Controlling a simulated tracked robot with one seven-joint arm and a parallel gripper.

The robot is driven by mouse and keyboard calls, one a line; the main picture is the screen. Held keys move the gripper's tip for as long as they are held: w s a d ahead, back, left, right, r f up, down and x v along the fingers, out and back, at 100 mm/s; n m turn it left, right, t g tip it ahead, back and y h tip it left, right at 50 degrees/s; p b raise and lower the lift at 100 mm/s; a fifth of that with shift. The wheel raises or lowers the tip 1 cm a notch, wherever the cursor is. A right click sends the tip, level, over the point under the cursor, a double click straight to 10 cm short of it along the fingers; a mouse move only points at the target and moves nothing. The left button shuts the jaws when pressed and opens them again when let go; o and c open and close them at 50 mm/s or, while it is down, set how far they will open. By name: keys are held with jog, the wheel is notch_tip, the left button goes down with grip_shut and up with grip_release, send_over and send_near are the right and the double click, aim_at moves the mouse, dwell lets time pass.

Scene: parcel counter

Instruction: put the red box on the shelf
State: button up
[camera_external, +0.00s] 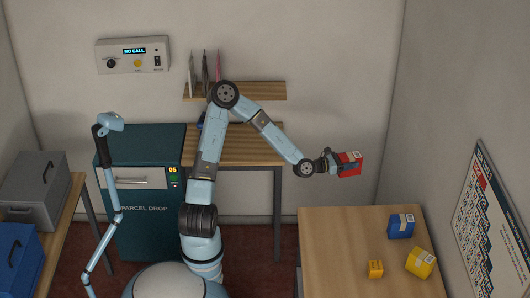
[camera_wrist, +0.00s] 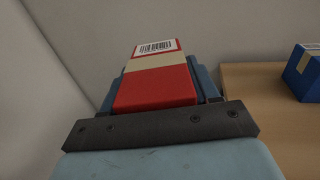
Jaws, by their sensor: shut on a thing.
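The red box (camera_external: 350,169) is held in my gripper (camera_external: 337,163), raised above the back edge of the right table. In the wrist view the red box (camera_wrist: 155,88) has a tan band and a white barcode label, and the blue gripper fingers (camera_wrist: 160,90) lie on both sides of it. The wooden shelf (camera_external: 261,91) is on the back wall, to the left of the box and higher in the picture. Several slim upright items (camera_external: 205,72) stand at its left part; its right part is bare. My arm hides part of the shelf's front.
The right table (camera_external: 330,250) bears a blue box (camera_external: 400,226), a yellow box (camera_external: 420,263) and a small orange box (camera_external: 375,268). A wooden desk (camera_external: 250,150) stands below the shelf. A teal parcel-drop cabinet (camera_external: 140,235) is at left. The air between box and shelf looks clear.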

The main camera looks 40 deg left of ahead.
jog(key=w+a+r+n+t+y, duration=0.1)
jog(key=w+a+r+n+y, duration=0.2)
jog(key=a, duration=0.9)
jog(key=w+a+r+n+t+y, duration=0.15)
jog(key=a+y, duration=0.35)
jog(key=a, duration=0.7)
jog(key=w+a+r+n+y, duration=0.2)
jog(key=a+r+n+y, duration=0.15)
jog(key=a, duration=0.85)
jog(key=s+a+r+n+g+y, duration=0.2)
jog(key=s+a+r+y, duration=0.15)
jog(key=a, duration=0.65)
jog(key=s+a+r+n+g+y, duration=0.1)
jog(key=s+a+r+n+y, duration=0.3)
jog(key=a, duration=0.6)
jog(key=s+a+r+n+g+y, duration=0.1)
jog(key=s+a+r+g+y, duration=0.15)
jog(key=s+a+r, duration=0.55)
jog(key=shift+t, duration=0.5)
jog(key=shift+w+a+f, duration=1.45)
jog(key=shift+w+f, duration=0.85)
jog(key=shift+f, duration=0.2)
jog(key=shift+w+a+f, duration=1.45)
jog(key=shift+w+f, duration=0.9)
jog(key=shift+f, duration=0.15)
jog(key=shift+w+a+f, duration=1.45)
jog(key=shift+w+f, duration=0.85)
jog(key=shift+f, duration=0.2)
jog(key=shift+f, duration=0.1)
